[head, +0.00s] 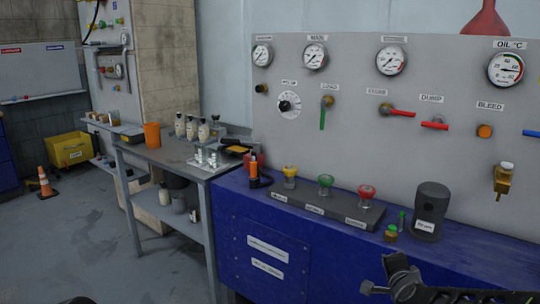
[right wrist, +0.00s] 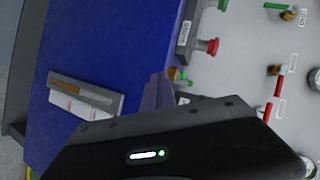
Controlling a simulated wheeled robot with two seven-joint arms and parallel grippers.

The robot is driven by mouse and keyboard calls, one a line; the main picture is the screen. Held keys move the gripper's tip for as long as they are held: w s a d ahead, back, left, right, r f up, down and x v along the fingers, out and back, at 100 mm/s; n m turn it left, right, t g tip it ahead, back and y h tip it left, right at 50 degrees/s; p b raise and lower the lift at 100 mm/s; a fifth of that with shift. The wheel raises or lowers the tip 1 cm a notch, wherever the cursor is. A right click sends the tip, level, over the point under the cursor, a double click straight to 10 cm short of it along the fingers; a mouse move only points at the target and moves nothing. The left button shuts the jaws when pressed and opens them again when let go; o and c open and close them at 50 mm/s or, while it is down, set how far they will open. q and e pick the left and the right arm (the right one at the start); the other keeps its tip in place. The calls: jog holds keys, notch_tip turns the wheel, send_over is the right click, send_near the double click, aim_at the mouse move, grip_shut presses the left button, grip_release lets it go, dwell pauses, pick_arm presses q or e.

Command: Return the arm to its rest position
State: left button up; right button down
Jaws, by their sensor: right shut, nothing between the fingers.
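My right gripper (head: 394,276) shows at the bottom right of the head view, in front of the blue bench (head: 228,214). Its arm comes in from the lower right corner. In the right wrist view the dark fingers (right wrist: 160,92) are together with nothing between them, over the blue surface and apart from the panel. My left gripper is not in view; only a small dark shape shows at the bottom left edge of the head view, too cut off to identify.
A block with yellow, green and red knobs (head: 325,185) and a dark cylinder (head: 431,205) stand on the bench near my right gripper. Behind rises a grey panel (head: 350,150) with gauges and red-handled valves. A grey side table (head: 165,152) with bottles stands left; floor there is open.

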jog(key=s+a+f+n+g+y+p, duration=0.1)
jog(key=s+a+f+n+g+y, duration=0.15)
jog(key=s+a+f+n, duration=0.6)
jog(key=s+a+f+n+g+y+p, duration=0.2)
jog(key=s+a+f+g, duration=0.25)
jog(key=f, duration=0.95)
jog(key=s+a+f+n+g+y+p, duration=0.1)
jog(key=s+a+f, duration=0.4)
jog(key=s, duration=0.6)
jog(key=s+a+f+n+g+y+p, duration=0.1)
jog(key=s+a+f+n+g+p, duration=0.1)
jog(key=s, duration=1)
jog(key=a+f+n+g, duration=0.1)
jog(key=a+f+g, duration=0.1)
jog(key=a+f, duration=0.1)
jog(key=shift+s+g, duration=0.15)
jog(key=shift+g, duration=0.15)
jog(key=shift+d, duration=0.1)
